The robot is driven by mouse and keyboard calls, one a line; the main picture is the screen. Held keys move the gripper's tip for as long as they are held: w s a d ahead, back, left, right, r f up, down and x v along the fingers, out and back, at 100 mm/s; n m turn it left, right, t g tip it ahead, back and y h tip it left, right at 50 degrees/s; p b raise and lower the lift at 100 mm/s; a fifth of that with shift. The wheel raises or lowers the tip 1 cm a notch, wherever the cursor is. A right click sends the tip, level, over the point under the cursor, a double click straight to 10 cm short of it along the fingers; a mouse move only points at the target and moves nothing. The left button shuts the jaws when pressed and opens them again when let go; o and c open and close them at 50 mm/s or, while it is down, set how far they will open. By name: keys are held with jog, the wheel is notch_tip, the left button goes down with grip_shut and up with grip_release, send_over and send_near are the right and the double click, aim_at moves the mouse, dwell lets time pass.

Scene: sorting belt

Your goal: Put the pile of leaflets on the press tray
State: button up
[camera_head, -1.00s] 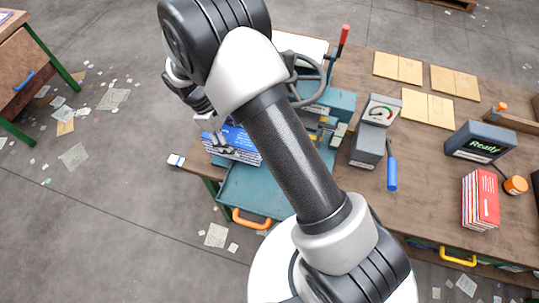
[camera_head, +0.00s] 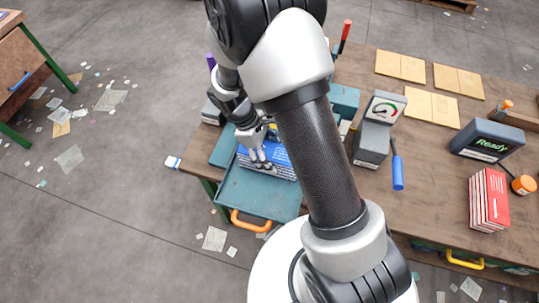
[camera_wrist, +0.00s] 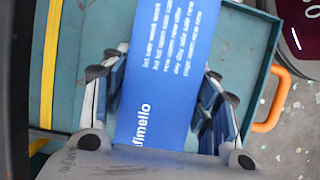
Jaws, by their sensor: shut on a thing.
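The pile of leaflets (camera_head: 283,161) is a thick blue stack with white print. My gripper (camera_head: 261,161) is shut on it, with the fingers at its two sides. In the wrist view the pile's top cover (camera_wrist: 172,65) lies between the fingers of my gripper (camera_wrist: 155,98). The teal press tray (camera_head: 252,197) has a raised rim and an orange handle. The pile is over the tray's back part in the head view; I cannot tell whether it touches the tray floor. The tray rim (camera_wrist: 262,55) is right of the pile in the wrist view.
A grey gauge box (camera_head: 371,143) with a blue-handled lever (camera_head: 397,172) stands right of my arm. Red booklets (camera_head: 488,200), a "Ready" display (camera_head: 486,141) and tan boards (camera_head: 401,66) are further right. A red-topped lever (camera_head: 346,35) rises behind. My arm hides part of the press.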

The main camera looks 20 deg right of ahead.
jog(key=shift+r, duration=0.15)
jog(key=shift+f, duration=0.25)
jog(key=o, duration=1.5)
jog(key=p+v, duration=0.4)
jog(key=v, duration=0.8)
jog(key=shift+s+d+r, duration=0.1)
jog(key=shift+r, duration=0.2)
